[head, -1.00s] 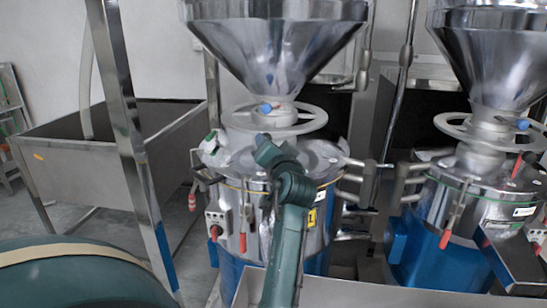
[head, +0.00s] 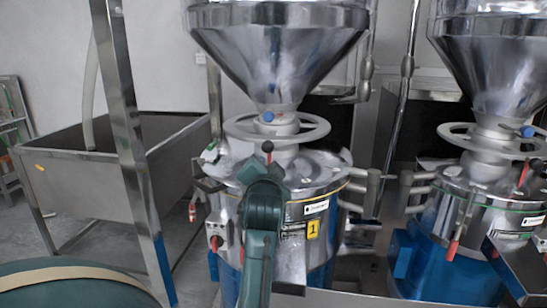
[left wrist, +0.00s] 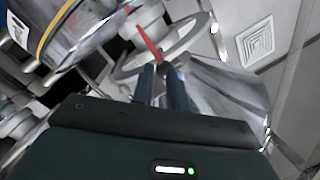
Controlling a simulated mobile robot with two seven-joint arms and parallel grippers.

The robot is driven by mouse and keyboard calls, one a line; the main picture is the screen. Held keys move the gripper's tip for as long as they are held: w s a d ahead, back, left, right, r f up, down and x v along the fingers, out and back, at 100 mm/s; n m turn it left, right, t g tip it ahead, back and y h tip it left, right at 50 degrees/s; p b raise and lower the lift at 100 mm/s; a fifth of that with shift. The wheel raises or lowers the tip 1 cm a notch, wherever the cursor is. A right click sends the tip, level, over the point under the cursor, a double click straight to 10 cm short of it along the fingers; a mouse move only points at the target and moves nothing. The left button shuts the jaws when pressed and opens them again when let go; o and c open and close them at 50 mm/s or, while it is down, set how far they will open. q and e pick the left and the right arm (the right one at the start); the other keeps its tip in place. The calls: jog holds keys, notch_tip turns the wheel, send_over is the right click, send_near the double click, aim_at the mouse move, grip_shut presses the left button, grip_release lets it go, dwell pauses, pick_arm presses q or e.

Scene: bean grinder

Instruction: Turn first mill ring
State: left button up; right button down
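The first mill (head: 285,205), marked with a yellow 1 label, stands left of centre in the head view. Its light grey ring (head: 316,131) lies level around the neck below the metal hopper (head: 278,50). In the left wrist view the ring (left wrist: 200,30) shows tilted just beyond the fingers. My left gripper (head: 266,165) is in front of the mill top, below the ring; its fingertips are hidden in the head view. In the left wrist view its two fingers (left wrist: 158,72) are apart, with a red lever (left wrist: 146,38) just past their tips. Contact with lever or ring is unclear.
A second mill (head: 480,200) with its own ring (head: 455,133) stands at the right. A steel bin (head: 75,180) and upright post (head: 128,140) are at the left. Red handles (head: 214,242) and metal knobs jut from the first mill's sides.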

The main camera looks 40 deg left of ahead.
pick_arm(q)
jog(key=shift+s+a+f+m+t+h+b, duration=0.1)
jog(key=shift+s+a+m+t+h+b, duration=0.1)
jog(key=shift+m+t+h, duration=0.2)
jog(key=shift+s+a+f+m+t+h+b, duration=0.1)
jog(key=shift+s+m+t+h+b, duration=0.15)
jog(key=shift+m, duration=0.25)
jog(key=shift+c, duration=0.7)
jog(key=shift+s+d+r+m+t+h, duration=0.15)
jog(key=shift+r+m+t+h, duration=0.1)
jog(key=shift+m+t+h, duration=0.55)
grip_shut()
jog(key=s+d+r+m+t+h+b, duration=0.25)
jog(key=d+m+t+h, duration=0.2)
jog(key=m, duration=0.25)
jog(key=w+a+r+h+p, duration=0.1)
jog(key=w+a+r+p, duration=0.15)
jog(key=w, duration=0.75)
jog(key=shift+g, duration=0.4)
jog(key=a, duration=0.1)
jog(key=s+a+f, duration=0.1)
jog(key=a+f, duration=0.1)
jog(key=shift+s+a, duration=0.2)
jog(key=shift+s, duration=0.15)
pick_arm(e)
jog(key=shift+a+f, duration=0.25)
jog(key=shift+f, duration=0.05)
pick_arm(q)
jog(key=shift+f, duration=0.1)
